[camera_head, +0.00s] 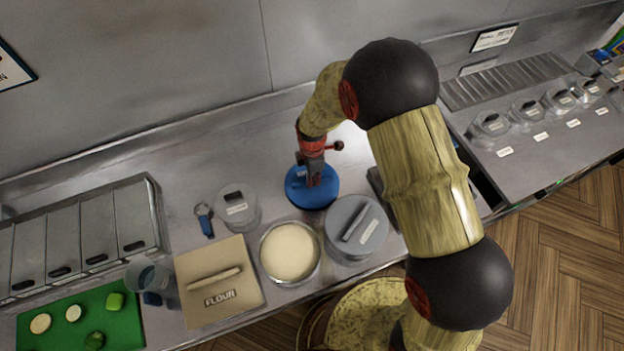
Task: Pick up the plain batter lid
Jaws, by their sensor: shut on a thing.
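The blue round lid (322,199), which I take to be the plain batter lid, is at the middle of the counter. My gripper (314,181) comes down from above and is shut on the lid's handle, which it mostly hides. Any lettering on the lid is too small to read. I cannot tell whether the lid rests on the counter or hangs just above it. An open round tub of cream-coloured batter (289,252) stands in front of the lid, to its lower left.
A grey-lidded tub (357,228) stands close at the lower right. A flour box (218,281), a small clear-lidded tub (237,207) and keys (204,220) lie left. A green board (83,323) is at the lower left. Counter behind the lid is clear.

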